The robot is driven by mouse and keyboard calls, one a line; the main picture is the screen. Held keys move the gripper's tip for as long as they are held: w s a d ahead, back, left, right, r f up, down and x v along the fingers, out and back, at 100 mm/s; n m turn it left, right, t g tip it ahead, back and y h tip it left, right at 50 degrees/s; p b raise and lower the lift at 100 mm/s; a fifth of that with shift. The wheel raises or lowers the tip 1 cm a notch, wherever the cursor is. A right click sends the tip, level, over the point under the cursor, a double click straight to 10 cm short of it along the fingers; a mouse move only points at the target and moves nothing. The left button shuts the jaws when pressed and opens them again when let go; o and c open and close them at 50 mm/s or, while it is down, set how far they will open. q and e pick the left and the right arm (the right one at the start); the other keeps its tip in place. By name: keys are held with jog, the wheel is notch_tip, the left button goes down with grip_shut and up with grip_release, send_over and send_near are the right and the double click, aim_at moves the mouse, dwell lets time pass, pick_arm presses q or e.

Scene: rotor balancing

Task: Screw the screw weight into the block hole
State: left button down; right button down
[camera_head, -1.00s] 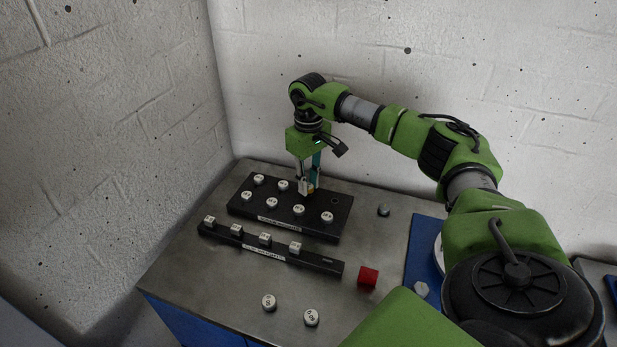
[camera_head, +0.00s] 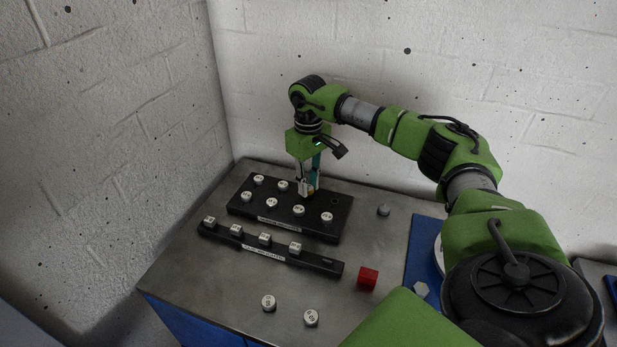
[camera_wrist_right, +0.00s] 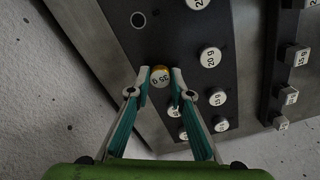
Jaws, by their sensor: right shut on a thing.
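A screw weight (camera_wrist_right: 160,77), round and white-topped with a yellow-brown edge, sits between the fingertips of my right gripper (camera_wrist_right: 160,84). The fingers are shut on it. In the head view my right gripper (camera_head: 306,192) points down over the back of the black block (camera_head: 262,222). The weight is mostly hidden by the fingers there, and I cannot tell how deep it sits in the block. An empty hole (camera_head: 334,201) shows in the block to the right of the gripper, and in the wrist view (camera_wrist_right: 138,19). My left gripper is not in view.
Several round white weights (camera_head: 299,210) stand in the block. A black rail (camera_head: 322,262) with several square weights lies in front. Two loose round weights (camera_head: 311,318), a red cube (camera_head: 367,278) and a grey piece (camera_head: 383,210) lie on the metal table. Walls stand close behind and left.

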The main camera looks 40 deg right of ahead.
jog(key=shift+f, duration=0.35)
dwell(0.3)
jog(key=m, duration=0.2)
jog(key=shift+r+m, duration=0.1)
jog(key=shift+m, duration=0.2)
jog(key=m+p, duration=0.1)
jog(key=m, duration=0.2)
jog(key=shift+m, duration=0.4)
jog(key=m+p, duration=0.1)
jog(key=m, duration=0.2)
jog(key=shift+a+m, duration=0.1)
jog(key=shift+m, duration=0.2)
jog(key=m+p, duration=0.1)
jog(key=m, duration=0.2)
jog(key=shift+m, duration=0.4)
jog(key=m, duration=0.4)
jog(key=shift+f+m+p, duration=0.2)
jog(key=shift+m+p, duration=0.1)
jog(key=shift+p, duration=0.05)
